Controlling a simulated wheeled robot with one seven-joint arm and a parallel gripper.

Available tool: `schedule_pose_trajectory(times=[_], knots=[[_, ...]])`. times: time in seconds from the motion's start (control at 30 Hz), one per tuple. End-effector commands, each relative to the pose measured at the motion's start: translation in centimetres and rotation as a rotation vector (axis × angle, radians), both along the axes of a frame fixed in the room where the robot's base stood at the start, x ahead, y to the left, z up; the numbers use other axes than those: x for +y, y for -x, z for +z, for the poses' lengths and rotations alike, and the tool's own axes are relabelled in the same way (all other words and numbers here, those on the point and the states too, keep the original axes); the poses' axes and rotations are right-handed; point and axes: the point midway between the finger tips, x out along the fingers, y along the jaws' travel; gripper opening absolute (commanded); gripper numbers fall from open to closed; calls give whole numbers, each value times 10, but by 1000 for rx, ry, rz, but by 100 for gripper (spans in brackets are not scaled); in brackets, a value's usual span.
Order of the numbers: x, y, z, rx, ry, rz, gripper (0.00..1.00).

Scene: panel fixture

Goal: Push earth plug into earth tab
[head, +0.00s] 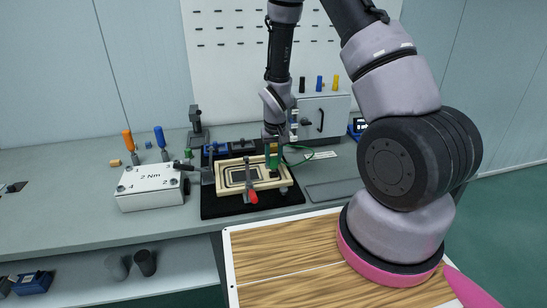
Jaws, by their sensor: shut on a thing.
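My gripper (271,147) hangs from above over the back right part of the panel fixture. It is shut on the green earth plug (274,162), which is small and partly hidden by the fingers. A green cable (299,161) runs from the plug towards the right. The panel (262,185), a pale frame with dark nested rectangles, lies on a black mat (217,207). The earth tab cannot be made out; the plug and gripper cover that spot. I cannot tell whether the plug touches it.
A red-handled clamp (252,195) stands at the panel's front edge. A white box marked "2 Nm" (150,186) is left, with orange (128,140) and blue (159,136) drivers behind. A grey cabinet (322,115) stands behind right. A flat grey tray (334,190) lies right.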

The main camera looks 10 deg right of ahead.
Motion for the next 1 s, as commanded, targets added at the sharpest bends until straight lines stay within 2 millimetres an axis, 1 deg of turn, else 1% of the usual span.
schedule_pose_trajectory(times=[0.83,0.87,0.9,0.93,1.0], knots=[[0,0,-19,0,0,0,0],[0,0,-19,-1,0,0,44],[0,0,-18,-1,0,0,59],[0,0,-18,-1,0,0,71],[0,0,-18,-1,0,0,71]])
